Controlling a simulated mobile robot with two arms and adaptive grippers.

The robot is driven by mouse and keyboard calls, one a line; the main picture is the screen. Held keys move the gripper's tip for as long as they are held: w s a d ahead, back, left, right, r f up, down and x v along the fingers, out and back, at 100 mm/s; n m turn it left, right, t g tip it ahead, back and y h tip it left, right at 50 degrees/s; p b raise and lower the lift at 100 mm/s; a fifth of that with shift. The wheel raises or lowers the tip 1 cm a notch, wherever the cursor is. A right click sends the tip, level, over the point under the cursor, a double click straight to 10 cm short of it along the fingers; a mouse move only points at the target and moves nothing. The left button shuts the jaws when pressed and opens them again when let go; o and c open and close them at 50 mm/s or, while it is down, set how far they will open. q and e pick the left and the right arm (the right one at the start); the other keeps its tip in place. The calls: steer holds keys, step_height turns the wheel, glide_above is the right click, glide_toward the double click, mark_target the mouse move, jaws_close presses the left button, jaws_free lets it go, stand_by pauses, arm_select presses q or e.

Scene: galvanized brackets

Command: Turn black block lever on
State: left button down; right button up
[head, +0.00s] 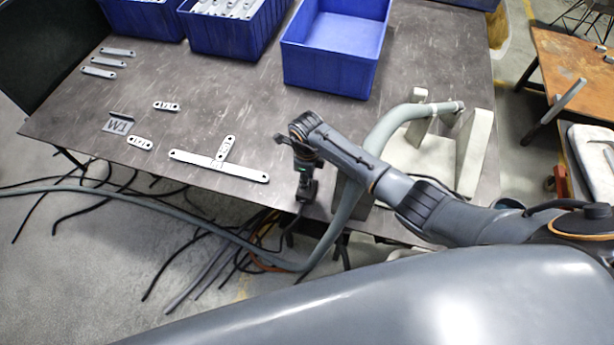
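My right arm reaches in from the right, and my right gripper (305,192) points down at the table's front edge. It is dark and small here, and I cannot tell whether its fingers are open or touching anything. I cannot clearly make out a black block lever. A dark block-like part (347,196) stands just right of the gripper, partly hidden by my arm and a thick grey hose. I cannot tell whether it is the block with the lever. My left gripper is not in view.
The dark table (235,110) holds several flat metal brackets (218,165) at the left and centre. Blue bins (330,55) stand along the back. A grey hose (385,125) runs to a pale stand (474,150) on the right. Cables hang below the front edge.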

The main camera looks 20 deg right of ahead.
steer(key=shift+f, duration=0.25)
jaws_close()
